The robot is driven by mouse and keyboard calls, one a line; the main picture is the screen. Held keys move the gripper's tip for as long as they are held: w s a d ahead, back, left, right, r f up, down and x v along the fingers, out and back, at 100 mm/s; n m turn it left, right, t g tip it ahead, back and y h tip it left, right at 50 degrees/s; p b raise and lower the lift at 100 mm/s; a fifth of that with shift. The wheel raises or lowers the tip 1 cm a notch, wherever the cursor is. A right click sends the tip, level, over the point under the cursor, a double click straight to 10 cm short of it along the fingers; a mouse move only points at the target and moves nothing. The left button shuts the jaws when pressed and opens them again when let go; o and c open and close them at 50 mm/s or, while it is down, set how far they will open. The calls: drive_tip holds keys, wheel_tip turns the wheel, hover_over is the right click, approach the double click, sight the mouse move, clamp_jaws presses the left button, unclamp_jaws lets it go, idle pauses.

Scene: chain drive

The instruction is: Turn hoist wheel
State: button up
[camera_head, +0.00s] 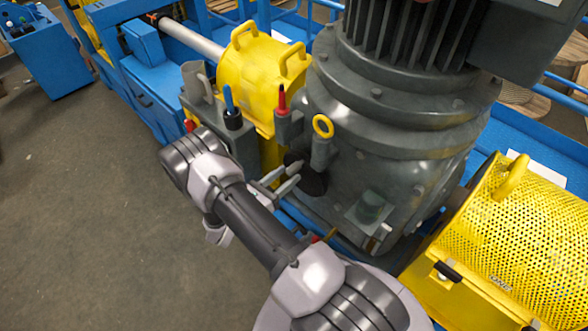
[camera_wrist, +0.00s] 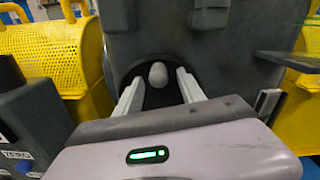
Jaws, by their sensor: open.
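A dark round wheel (camera_head: 314,180) is on the side of the large grey gear housing, partly hidden by my fingers; I take it for the hoist wheel. In the wrist view the dark wheel (camera_wrist: 172,97) shows in the middle, with a pale rounded knob (camera_wrist: 158,75) on it. My gripper (camera_head: 296,171) is open with its fingers reaching to the wheel. In the wrist view my gripper (camera_wrist: 158,84) has one finger left and one right of the knob, with a gap on both sides. Whether the fingertips touch the wheel I cannot tell.
The grey motor housing (camera_head: 335,110) stands over the wheel. A yellow mesh guard (camera_head: 540,235) is at right. Floor at left is clear.

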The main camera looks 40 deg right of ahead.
sight(303, 162)
drive_tip(key=d, duration=0.4)
drive_tip(key=shift+w+d, duration=0.25)
clamp_jaws()
idle(1.2)
